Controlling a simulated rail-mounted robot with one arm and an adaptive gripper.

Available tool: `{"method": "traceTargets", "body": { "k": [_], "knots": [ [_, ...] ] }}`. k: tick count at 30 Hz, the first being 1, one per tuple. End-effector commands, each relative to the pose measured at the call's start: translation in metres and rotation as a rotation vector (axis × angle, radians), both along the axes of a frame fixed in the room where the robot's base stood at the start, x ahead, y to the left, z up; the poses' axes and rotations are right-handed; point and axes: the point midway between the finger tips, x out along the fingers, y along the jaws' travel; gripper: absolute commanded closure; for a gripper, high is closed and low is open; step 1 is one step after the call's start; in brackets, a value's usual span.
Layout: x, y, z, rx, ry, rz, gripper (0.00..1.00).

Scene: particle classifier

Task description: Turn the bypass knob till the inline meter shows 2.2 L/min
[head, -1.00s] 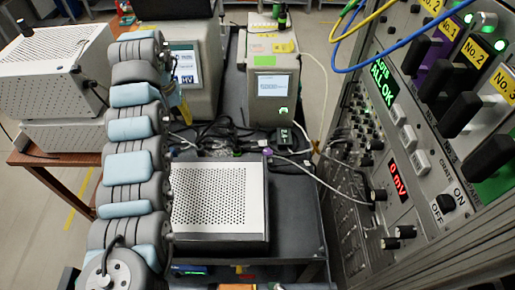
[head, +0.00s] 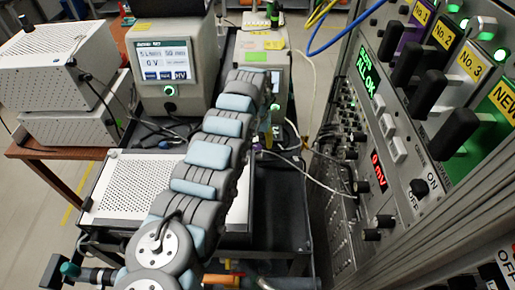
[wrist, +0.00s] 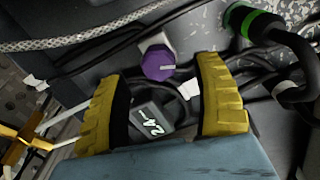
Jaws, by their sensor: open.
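The purple bypass knob (wrist: 158,62) shows in the wrist view, on a pale square mount, with a white pointer line toward the right of the picture. My gripper (wrist: 158,70) is open, its two yellow-padded fingers to the left and right of the knob's near side. I cannot tell whether either finger touches it. The dark inline meter (wrist: 152,123) lies between the fingers, nearer my palm, tilted in view. Its display appears to read 2.4. In the head view my arm largely hides the gripper, and the knob and meter cannot be made out clearly there.
Black hoses and a braided line (wrist: 85,37) run close around the knob. A black hose with a green band (wrist: 258,25) is at upper right. In the head view, a perforated metal box (head: 125,185) lies below my arm and the instrument rack (head: 400,150) stands right.

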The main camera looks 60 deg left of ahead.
Motion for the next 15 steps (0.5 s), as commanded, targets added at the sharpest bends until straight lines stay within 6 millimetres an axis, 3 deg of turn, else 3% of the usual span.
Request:
{"method": "traceTargets", "body": {
  "k": [6, 15],
  "knots": [
    [0.001, -0.001, -0.025, -0.002, 0.002, -0.002, 0.33],
    [0.0, 0.0, -0.03, 0.0, 0.0, -0.001, 0.33]
  ]
}}
